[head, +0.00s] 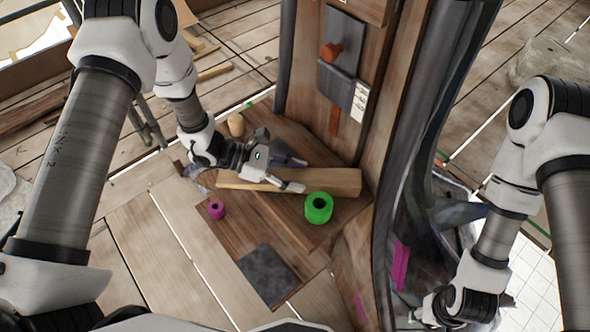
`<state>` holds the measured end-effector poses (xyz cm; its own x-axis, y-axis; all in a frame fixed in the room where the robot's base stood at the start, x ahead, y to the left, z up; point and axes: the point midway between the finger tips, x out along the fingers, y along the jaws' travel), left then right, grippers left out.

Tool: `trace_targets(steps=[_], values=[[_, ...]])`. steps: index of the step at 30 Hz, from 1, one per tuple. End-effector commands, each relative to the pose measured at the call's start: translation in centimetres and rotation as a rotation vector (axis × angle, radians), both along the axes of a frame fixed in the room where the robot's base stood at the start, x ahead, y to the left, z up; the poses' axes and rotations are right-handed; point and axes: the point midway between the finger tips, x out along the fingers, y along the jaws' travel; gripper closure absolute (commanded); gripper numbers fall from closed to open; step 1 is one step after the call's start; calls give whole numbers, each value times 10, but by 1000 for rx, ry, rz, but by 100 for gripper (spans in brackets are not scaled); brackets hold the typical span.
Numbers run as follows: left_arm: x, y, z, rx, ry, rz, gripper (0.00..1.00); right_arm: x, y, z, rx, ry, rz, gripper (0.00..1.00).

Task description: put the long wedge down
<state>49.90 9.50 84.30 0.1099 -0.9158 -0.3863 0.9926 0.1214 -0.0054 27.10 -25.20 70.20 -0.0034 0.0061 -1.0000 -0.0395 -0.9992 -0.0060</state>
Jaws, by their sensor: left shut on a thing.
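The long wedge (335,182) is a pale wooden piece, thicker at its right end and thin toward the left. It lies across, at or just above the brown wooden board (285,215) at the foot of the post; I cannot tell whether it touches the board. My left gripper (292,175) is shut on the wedge near its middle and hides part of it. My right gripper (428,312) is low at the right, mostly hidden behind its own wrist, and its fingers are not clear.
A green ring (318,208) sits just in front of the wedge. A magenta ring (216,209) and a dark square plate (267,275) lie nearer me. A small wooden peg (236,124) stands behind my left wrist. The tall wooden post (343,75) rises close behind the wedge.

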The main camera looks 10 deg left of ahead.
Motion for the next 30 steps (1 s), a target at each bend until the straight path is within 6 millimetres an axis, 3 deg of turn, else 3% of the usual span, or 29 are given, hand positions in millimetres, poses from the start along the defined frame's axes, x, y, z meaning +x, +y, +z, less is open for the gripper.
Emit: trace_targets(steps=[9, 10, 12, 24, 30], values=[[0, 0, -4, -1, -2, 0, 95, 0, 0, -5, 0, 0, 0, 60], [0, 0, -4, 0, -1, 1, 45, 0, 0, -5, 0, 0, 0, 60], [0, 0, -3, 0, -1, 1, 23, 0, 0, -3, 0, 0, 0, 60], [1, 2, 3, -1, -2, 1, 23, 0, 0, 2, 0, 0, 0, 60], [-2, 40, 17, -2, -5, 8, 23, 0, 0, -7, 0, 0, 0, 60]])
